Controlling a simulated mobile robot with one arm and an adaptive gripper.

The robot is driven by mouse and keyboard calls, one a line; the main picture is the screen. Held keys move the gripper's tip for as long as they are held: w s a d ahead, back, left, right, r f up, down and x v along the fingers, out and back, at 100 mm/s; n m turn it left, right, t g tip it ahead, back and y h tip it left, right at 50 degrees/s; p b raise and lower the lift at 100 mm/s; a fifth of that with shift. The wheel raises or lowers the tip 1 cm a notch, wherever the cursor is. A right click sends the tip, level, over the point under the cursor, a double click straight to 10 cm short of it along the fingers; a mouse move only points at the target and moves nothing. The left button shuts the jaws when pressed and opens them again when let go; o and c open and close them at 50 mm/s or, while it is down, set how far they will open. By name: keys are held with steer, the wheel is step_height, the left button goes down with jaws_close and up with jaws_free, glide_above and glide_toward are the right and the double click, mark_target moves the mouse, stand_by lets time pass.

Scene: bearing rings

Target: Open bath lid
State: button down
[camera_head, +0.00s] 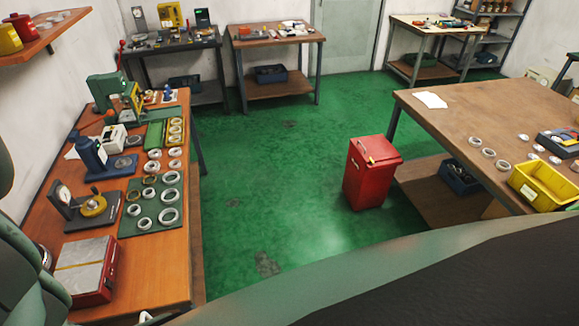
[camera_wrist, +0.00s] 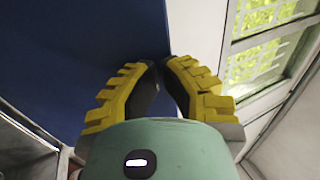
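No thing is clearly marked as the bath. A red box with a lid-like top and a small yellow part on it (camera_head: 372,170) stands on the green floor in the head view; its top looks closed. A low red case with a flat metallic top (camera_head: 85,268) lies at the near end of the left workbench; I cannot tell which one is the bath. My gripper (camera_wrist: 162,66) shows in the wrist view, with yellow and grey fingers. Its tips are nearly together with nothing between them. It does not show in the head view.
The left workbench (camera_head: 160,262) holds bearing rings, gauges and a green press (camera_head: 112,95). The right table (camera_head: 440,97) carries rings and a yellow bin (camera_head: 540,188). The wrist view shows a blue surface (camera_wrist: 60,50) and a window (camera_wrist: 262,45).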

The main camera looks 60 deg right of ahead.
steer(key=shift+w+r, duration=0.1)
stand_by(0.3)
steer(key=w+a+r+g+h+p, duration=0.1)
steer(key=w+a+r+h+p, duration=0.1)
steer(key=p, duration=0.3)
steer(key=shift+w+a+r, duration=0.4)
steer(key=shift+w+a, duration=0.05)
steer(key=shift+a, duration=0.1)
steer(key=w+a, duration=0.1)
steer(key=w+a+g+h+p, duration=0.1)
steer(key=a, duration=0.1)
steer(key=shift+w+f+g+h, duration=0.2)
steer(key=shift+g+h, duration=0.1)
steer(key=shift+s, duration=0.15)
